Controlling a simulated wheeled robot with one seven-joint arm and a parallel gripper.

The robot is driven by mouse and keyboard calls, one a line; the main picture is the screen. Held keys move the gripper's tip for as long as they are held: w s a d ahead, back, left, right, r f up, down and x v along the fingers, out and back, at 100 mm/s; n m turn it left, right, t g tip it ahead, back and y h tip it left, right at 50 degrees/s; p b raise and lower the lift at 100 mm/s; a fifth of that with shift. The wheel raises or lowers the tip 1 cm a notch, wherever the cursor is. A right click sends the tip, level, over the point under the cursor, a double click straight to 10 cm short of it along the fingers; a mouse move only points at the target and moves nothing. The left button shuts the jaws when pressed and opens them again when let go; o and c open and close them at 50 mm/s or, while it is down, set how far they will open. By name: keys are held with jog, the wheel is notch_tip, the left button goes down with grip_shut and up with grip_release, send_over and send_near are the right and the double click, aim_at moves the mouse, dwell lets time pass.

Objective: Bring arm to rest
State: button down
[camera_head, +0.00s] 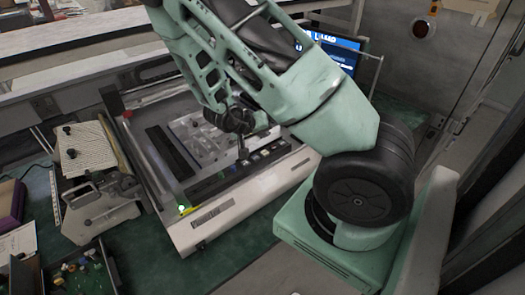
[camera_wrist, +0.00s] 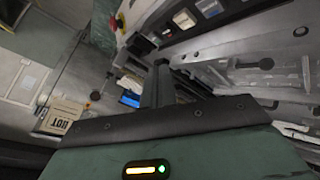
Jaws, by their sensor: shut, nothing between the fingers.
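My gripper (camera_head: 243,152) is at the end of my green arm, in front of and above the machine with the open tray in the head view. In the wrist view its dark fingers (camera_wrist: 161,68) stick up from the wrist's black edge. They are together, with nothing between them. The arm reaches from the right side over the machine (camera_head: 200,222) and hides part of it. I cannot tell how far the fingertips are from the machine's surface.
Left of the machine, a metal fixture (camera_head: 101,209) and a light ribbed plate (camera_head: 84,149) lie on the green surface. A bin of small parts (camera_head: 84,277) is at the lower left. A lit screen (camera_head: 337,52) stands behind the arm. A grey door (camera_head: 459,50) is at right.

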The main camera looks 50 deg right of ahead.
dwell(0.3)
